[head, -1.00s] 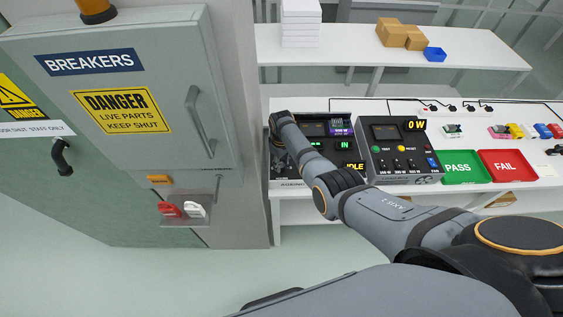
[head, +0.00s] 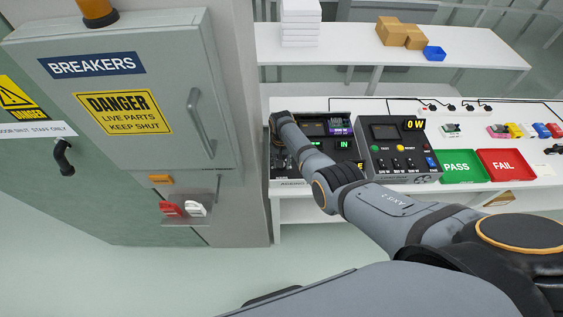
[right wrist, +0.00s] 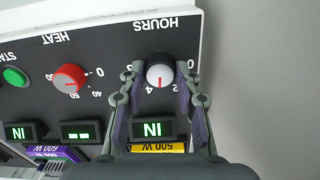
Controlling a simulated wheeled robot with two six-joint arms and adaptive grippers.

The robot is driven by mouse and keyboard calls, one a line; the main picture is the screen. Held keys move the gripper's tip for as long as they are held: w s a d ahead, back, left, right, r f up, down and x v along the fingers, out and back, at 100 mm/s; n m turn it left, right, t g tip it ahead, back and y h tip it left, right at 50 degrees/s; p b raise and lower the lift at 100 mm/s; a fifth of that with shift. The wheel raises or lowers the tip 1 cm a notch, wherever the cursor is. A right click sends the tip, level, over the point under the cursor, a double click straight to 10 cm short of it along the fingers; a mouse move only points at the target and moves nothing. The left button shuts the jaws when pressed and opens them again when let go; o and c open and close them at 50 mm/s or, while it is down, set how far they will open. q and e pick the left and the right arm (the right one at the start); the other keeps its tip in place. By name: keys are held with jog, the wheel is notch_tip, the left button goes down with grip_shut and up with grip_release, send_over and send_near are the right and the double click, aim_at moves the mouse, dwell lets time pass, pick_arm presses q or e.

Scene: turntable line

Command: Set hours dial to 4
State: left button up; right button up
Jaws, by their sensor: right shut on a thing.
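My right gripper (right wrist: 160,88) is shut on the dial, one finger on each side. In the head view my right gripper (head: 279,155) is at the left end of the control panel (head: 290,182), and my arm hides the dial. My left gripper is not in view.
The red heat dial (right wrist: 69,78) and a green start button (right wrist: 14,77) sit beside it on the panel. A second tester (head: 398,150) stands right of the panel, then a green PASS tray (head: 463,180) and red FAIL tray (head: 506,176). A breaker cabinet (head: 125,120) stands left.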

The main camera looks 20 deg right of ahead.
jog(key=shift+m, duration=2.2)
jog(key=o, duration=1.2)
jog(key=shift+c, duration=0.2)
jog(key=shift+r, duration=0.15)
notch_tip(320, 180, up, 12)
